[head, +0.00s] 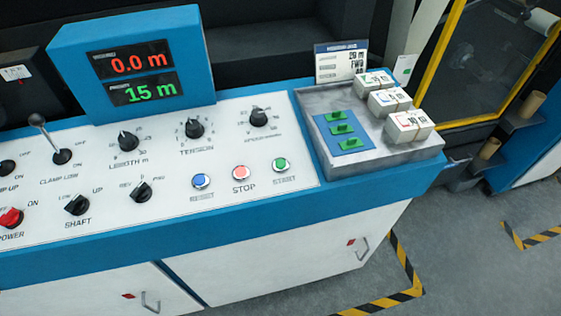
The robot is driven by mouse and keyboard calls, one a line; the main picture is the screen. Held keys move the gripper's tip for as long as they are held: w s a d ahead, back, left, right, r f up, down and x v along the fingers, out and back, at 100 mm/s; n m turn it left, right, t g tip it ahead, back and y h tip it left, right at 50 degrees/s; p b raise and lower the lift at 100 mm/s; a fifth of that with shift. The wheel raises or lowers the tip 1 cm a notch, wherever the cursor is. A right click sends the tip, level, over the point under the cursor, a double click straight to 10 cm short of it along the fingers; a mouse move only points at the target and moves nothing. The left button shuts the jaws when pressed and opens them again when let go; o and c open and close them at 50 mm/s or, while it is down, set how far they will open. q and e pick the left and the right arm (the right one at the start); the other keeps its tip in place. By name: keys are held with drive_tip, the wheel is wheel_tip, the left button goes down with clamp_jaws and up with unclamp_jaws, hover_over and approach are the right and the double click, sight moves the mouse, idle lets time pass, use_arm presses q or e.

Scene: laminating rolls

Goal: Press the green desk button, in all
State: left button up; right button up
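The green button (281,164) sits at the right end of the lower row on the sloped white control panel (230,199), above the label START. A red button (240,172) labelled STOP is just to its left, and a blue button (201,181) is further left. Nothing covers the green button. The blue display box (150,40) behind the panel reads 0.0 m in red and 15 m in green. Neither of my grippers is in the head view.
Several black knobs (194,129) and a lever (48,137) stand up from the panel. A grey tray (384,157) to the right holds white boxes (408,126) and a blue card with green pieces (344,131). Striped tape (405,260) marks the open floor.

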clamp_jaws()
drive_tip(key=shift+s, duration=0.1)
idle(1.2)
